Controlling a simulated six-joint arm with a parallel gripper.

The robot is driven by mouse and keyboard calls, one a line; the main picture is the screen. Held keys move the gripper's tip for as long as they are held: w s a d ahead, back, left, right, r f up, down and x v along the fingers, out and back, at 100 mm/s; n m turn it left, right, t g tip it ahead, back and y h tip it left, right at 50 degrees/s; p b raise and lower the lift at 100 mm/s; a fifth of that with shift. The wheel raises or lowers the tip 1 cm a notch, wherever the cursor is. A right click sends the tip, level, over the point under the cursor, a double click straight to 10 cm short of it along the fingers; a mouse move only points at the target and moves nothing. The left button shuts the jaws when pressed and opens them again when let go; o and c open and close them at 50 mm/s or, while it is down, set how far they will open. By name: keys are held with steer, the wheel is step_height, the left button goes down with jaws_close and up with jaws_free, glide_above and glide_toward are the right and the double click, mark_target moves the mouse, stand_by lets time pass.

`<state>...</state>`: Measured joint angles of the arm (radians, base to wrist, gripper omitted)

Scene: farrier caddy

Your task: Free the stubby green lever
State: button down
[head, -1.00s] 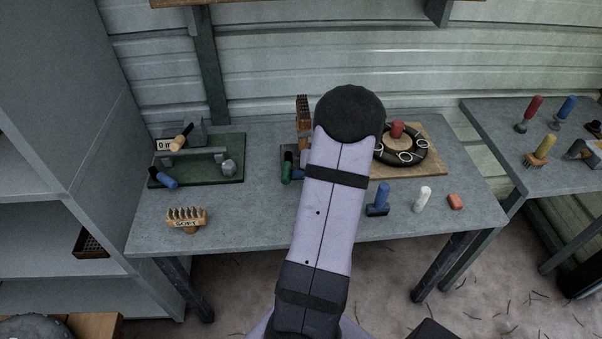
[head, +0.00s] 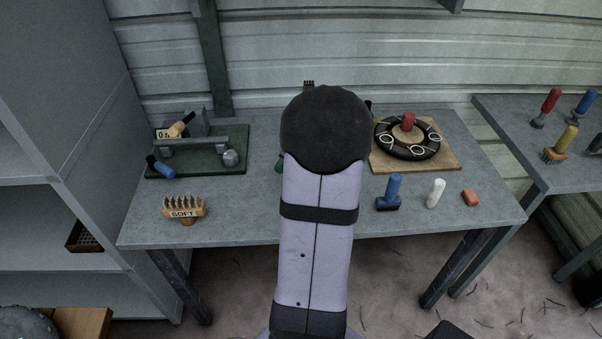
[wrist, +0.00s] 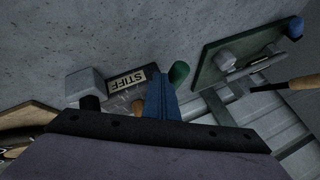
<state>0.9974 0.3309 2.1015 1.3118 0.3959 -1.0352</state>
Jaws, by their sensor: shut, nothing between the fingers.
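The green lever's stubby round handle (wrist: 179,72) shows in the wrist view, just right of my gripper's fingertips (wrist: 158,78). The blue fingers are shut with nothing between them. I cannot tell whether they touch the handle. In the head view only a sliver of the green handle (head: 278,166) shows at the left edge of my arm; my arm hides the gripper and most of the stand there. A label reading STIFF (wrist: 126,80) and a grey block (wrist: 85,82) lie left of the fingers in the wrist view.
A green board (head: 236,168) with a grey rail and blue handle is at the left. A black ring (head: 381,147) on a wooden board is at the right. Blue (head: 393,190), white (head: 436,193) and orange (head: 470,197) items stand at front right.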

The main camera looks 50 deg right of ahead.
steer(key=shift+w+a+f+m+h+b, duration=0.1)
steer(key=shift+w+a+m+h+b, duration=0.4)
steer(key=shift+w+a+m, duration=0.25)
steer(key=shift+w+a+b, duration=0.15)
steer(key=shift+w+a, duration=0.1)
steer(key=shift+w, duration=0.35)
steer(key=shift+w+a+b, duration=0.15)
steer(key=shift+w+a, duration=0.05)
steer(key=shift+w, duration=0.55)
steer(key=shift+w+a+r, duration=0.1)
steer(key=shift+r, duration=0.1)
steer(key=shift+s+f+b, duration=0.4)
steer(key=shift+s+b, duration=0.3)
steer(key=shift+b, duration=0.1)
steer(key=s, duration=0.1)
steer(key=b, duration=0.1)
steer(key=s+b, duration=0.1)
steer(key=shift+s+a+f, duration=0.2)
steer(key=shift+s+f, duration=0.05)
steer(key=shift+s, duration=0.05)
steer(key=w+a+p+v, duration=0.1)
steer(key=p+v, duration=0.3)
steer(key=v, duration=0.6)
steer(key=shift+w+a+r, duration=0.2)
steer(key=shift+a+r, duration=0.1)
steer(key=shift+a, duration=0.1)
